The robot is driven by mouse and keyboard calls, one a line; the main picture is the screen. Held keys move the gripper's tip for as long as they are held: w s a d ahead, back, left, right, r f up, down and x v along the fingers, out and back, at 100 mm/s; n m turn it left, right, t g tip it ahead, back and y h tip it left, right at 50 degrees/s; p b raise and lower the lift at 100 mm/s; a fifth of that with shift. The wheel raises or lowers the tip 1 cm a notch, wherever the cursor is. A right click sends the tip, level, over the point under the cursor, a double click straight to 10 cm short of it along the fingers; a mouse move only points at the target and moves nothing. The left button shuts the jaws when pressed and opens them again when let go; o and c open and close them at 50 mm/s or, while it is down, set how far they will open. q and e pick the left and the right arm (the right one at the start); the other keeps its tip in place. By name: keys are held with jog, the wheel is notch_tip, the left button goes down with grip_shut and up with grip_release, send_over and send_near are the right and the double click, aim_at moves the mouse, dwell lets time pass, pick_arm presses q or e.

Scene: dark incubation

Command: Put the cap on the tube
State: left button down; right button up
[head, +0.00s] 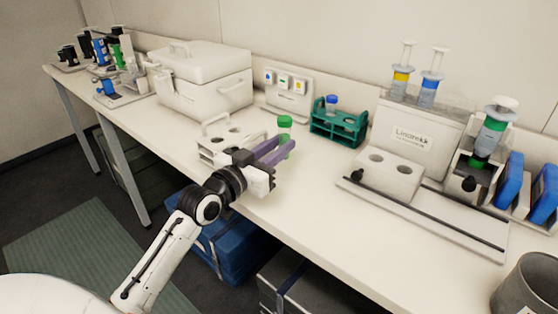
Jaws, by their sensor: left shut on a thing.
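My left gripper (278,150) reaches over the front part of the bench, and its purple fingers are shut on a slim tube (284,150). The tube looks upright and pale green. A green cap (285,121) shows at its top, above the fingers; I cannot tell how firmly it sits. The fingers hide the middle of the tube. A teal rack (338,127) stands to the right of the gripper, with a blue-capped tube (331,101) in it. My right gripper is not in view.
A white holder with round holes (216,144) stands just behind and left of the gripper. A white lidded box (201,85) is farther back. A white block with two holes (388,176) and a long flat strip (425,215) lie right. The bench front between them is clear.

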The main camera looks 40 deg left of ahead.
pick_arm(q)
jog(key=shift+f, duration=1.85)
jog(key=shift+f+b, duration=0.1)
jog(key=shift+b, duration=0.2)
jog(key=shift+f, duration=0.15)
jog(key=c, duration=1.5)
grip_release()
jog(key=shift+c, duration=0.2)
